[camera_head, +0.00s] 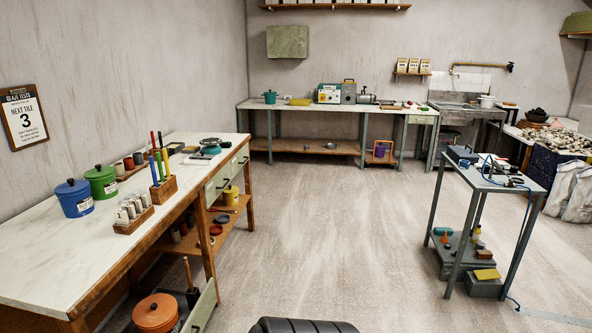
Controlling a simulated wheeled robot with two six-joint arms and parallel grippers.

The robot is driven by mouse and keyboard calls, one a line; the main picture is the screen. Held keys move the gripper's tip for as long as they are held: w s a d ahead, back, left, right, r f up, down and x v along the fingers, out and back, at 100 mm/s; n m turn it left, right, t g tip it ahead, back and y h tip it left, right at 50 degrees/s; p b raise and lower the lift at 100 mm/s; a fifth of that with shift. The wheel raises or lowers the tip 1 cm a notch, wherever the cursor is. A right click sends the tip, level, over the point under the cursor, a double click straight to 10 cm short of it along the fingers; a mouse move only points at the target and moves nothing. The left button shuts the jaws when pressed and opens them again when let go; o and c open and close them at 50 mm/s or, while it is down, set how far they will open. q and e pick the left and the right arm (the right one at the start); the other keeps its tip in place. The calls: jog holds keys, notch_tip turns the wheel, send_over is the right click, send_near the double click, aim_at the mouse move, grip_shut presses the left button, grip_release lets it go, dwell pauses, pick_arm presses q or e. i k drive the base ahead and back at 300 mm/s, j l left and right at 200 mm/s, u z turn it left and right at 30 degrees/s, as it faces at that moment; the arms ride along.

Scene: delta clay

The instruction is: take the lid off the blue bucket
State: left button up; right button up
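The blue bucket (76,204) stands upright near the back edge of the long bench at the left. It has a pale label on its front. Its blue lid (72,185), with a small knob on top, sits on it. The far side of the bucket is hidden. Neither of my grippers is in view.
The bench (50,255) has bare top in front of the bucket. A green lidded bucket (102,182) stands close beside it, and a wooden block with upright tools (164,190) is to the right. An orange lidded pot (156,312) is below the bench. The middle floor is clear.

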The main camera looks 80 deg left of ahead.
aim_at(72, 186)
jog(key=u, duration=4.1)
jog(key=i+j, duration=0.35)
jog(key=j+u, duration=0.05)
